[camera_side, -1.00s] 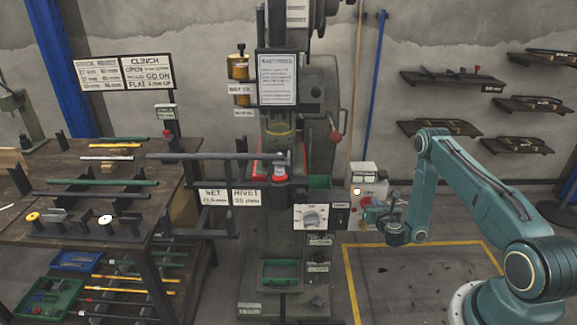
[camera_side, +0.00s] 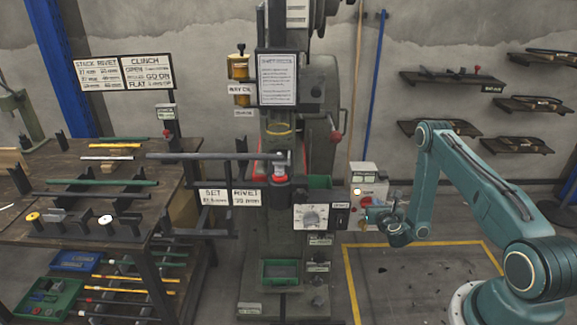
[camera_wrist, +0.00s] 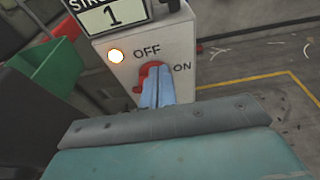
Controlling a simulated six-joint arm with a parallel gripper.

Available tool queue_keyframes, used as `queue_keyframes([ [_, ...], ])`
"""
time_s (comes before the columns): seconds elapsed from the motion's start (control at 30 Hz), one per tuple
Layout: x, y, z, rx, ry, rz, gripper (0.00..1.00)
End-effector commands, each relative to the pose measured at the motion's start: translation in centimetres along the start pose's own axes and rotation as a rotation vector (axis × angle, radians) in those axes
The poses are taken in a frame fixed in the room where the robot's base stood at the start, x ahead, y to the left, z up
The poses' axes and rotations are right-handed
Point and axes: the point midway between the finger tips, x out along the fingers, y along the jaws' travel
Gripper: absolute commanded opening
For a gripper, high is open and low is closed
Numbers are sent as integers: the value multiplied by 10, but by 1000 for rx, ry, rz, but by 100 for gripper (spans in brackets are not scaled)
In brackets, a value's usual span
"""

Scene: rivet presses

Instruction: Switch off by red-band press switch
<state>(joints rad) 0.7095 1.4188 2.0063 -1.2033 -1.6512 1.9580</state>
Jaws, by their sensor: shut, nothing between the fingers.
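The press (camera_side: 278,150) stands in the middle of the side view, with a red band (camera_side: 282,179) around its tool. The switch box (camera_side: 367,180) is pale and stands at the press's right side. In the wrist view the switch box (camera_wrist: 180,45) shows OFF and ON labels, a lit lamp (camera_wrist: 115,56) and a red switch (camera_wrist: 149,72). My gripper (camera_wrist: 157,78) is shut, its blue fingers at the red switch and hiding part of it. They look touching or very close; I cannot tell which. In the side view my gripper (camera_side: 369,213) is at the box's front.
A green bin (camera_wrist: 56,65) is left of the box in the wrist view. A rod (camera_side: 215,156) crosses in front of the press. A workbench (camera_side: 85,235) stands at left. Floor at right is open.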

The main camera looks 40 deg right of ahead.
Motion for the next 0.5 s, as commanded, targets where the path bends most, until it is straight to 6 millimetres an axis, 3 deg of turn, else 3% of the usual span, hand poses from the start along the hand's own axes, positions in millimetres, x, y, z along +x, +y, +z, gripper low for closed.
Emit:
queue_keyframes([
  [0.5,-27,0,-6,-1,-1,3,0],
])
